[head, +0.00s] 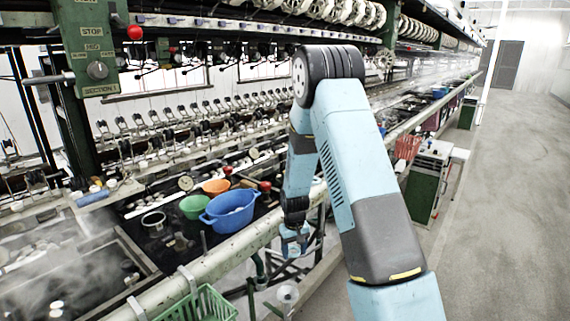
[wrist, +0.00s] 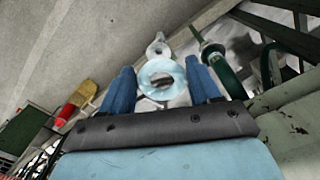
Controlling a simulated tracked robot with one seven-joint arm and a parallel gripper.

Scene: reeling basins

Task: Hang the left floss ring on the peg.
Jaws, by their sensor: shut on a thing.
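My gripper (head: 294,243) points down beside the machine's front rail. In the wrist view its blue fingers (wrist: 160,74) are shut on a pale, ring-shaped floss ring (wrist: 146,76), with a dark spot showing in its middle. A second, smaller pale ring (wrist: 158,46) shows just beyond the held one. A pale round piece (head: 288,294) also shows below my gripper in the head view; I cannot tell which ring it is. I cannot make out for certain which part is the peg.
The pale front rail (head: 232,236) runs close to my gripper's left. A blue basin (head: 230,211), a green bowl (head: 194,207) and an orange bowl (head: 216,187) sit behind it. A green crate (head: 203,305) hangs at the front. The floor (head: 510,190) on the right is clear.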

